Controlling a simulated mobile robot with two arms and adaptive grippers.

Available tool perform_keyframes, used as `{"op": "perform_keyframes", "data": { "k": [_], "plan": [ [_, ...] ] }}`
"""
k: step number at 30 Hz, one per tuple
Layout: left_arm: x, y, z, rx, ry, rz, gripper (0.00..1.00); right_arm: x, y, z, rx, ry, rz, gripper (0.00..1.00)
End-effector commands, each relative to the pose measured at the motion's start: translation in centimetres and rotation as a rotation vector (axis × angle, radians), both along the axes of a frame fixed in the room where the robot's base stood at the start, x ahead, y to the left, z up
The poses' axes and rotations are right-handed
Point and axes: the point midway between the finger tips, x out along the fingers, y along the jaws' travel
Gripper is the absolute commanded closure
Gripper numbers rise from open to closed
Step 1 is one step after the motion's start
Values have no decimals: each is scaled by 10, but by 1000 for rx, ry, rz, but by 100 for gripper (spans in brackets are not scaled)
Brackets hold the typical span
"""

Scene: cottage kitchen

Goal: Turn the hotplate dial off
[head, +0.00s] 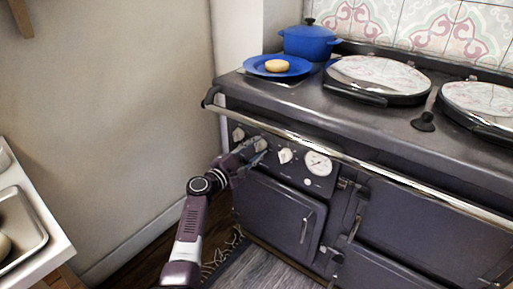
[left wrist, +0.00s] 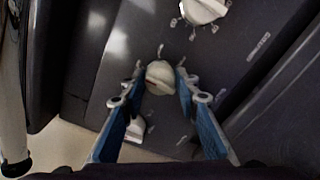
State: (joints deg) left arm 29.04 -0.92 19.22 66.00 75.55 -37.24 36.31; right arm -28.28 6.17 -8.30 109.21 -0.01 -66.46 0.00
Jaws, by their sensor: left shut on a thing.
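A row of cream dials sits on the dark front panel of the range cooker. My left gripper (head: 250,156) reaches in from the left at the middle dial (head: 260,145) of the row. In the left wrist view, the blue fingers of my left gripper (left wrist: 161,76) are shut on this dial (left wrist: 160,80), one on each side. A second dial (left wrist: 203,10) with marks around it lies above, and a third (left wrist: 137,130) lies below, partly behind a finger. In the head view, another dial (head: 285,156) is to the right and one (head: 238,134) to the left. My right gripper is out of view.
A steel rail (head: 330,152) runs along the cooker's front edge above the dials. A gauge (head: 318,163) is right of them. On top are a blue plate (head: 252,66) with a round bun (head: 277,65), a blue pot (head: 308,44) and hotplate lids (head: 380,75).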

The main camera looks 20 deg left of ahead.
Motion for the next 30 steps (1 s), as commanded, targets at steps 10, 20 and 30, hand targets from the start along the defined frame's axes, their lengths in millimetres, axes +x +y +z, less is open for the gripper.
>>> {"op": "perform_keyframes", "data": {
  "k": [10,20,30],
  "plan": [
    [0,1,0,-4,1,3,95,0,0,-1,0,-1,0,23],
    [0,1,0,-3,1,1,54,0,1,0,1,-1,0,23],
    [-13,5,-1,-2,1,1,54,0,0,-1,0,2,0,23]
  ]
}}
